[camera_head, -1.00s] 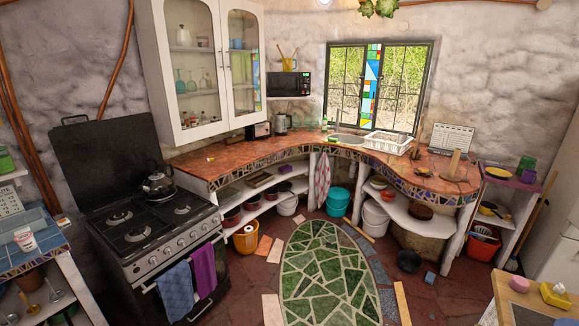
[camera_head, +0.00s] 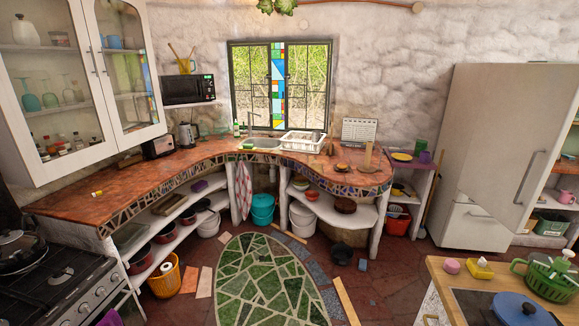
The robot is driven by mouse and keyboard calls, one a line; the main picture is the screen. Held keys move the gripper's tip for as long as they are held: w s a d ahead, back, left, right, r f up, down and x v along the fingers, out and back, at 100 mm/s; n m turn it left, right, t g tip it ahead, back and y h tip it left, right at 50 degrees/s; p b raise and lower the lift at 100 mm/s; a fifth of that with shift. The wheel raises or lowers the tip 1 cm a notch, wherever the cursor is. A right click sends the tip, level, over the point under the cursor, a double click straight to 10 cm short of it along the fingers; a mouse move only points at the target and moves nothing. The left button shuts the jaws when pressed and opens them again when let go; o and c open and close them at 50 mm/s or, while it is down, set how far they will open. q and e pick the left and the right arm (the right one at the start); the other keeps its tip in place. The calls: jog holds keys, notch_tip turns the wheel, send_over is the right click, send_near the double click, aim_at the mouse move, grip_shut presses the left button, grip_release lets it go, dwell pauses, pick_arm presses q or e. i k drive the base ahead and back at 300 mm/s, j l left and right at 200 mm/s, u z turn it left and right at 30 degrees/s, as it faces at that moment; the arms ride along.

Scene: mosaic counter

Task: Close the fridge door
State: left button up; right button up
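The fridge (camera_head: 474,228) stands against the back wall at the right in the head view. Its tall grey-beige upper door (camera_head: 500,140) stands open, swung out toward me, with its free edge and a long handle (camera_head: 526,178) on the right. The door's lower edge slants away from the pale lower front. The door hides the fridge's inside. Neither of my grippers is in view.
A wooden-topped counter (camera_head: 445,284) with a blue pot (camera_head: 520,310) and green colander (camera_head: 550,280) stands in front of the fridge. Shelves (camera_head: 558,212) stand to its right. A broom (camera_head: 431,205) leans on its left. The green mosaic floor (camera_head: 268,285) is clear.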

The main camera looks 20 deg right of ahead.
aim_at(527, 111)
jog(key=i+z, duration=0.7)
jog(key=i+j+z, duration=0.1)
jog(key=i+z, duration=0.2)
jog(key=i, duration=0.65)
jog(key=i+z, duration=0.5)
jog(key=i+j+z, duration=0.3)
jog(key=i+z, duration=0.15)
jog(key=i+j+z, duration=0.95)
jog(key=k+j, duration=0.05)
jog(key=k, duration=0.05)
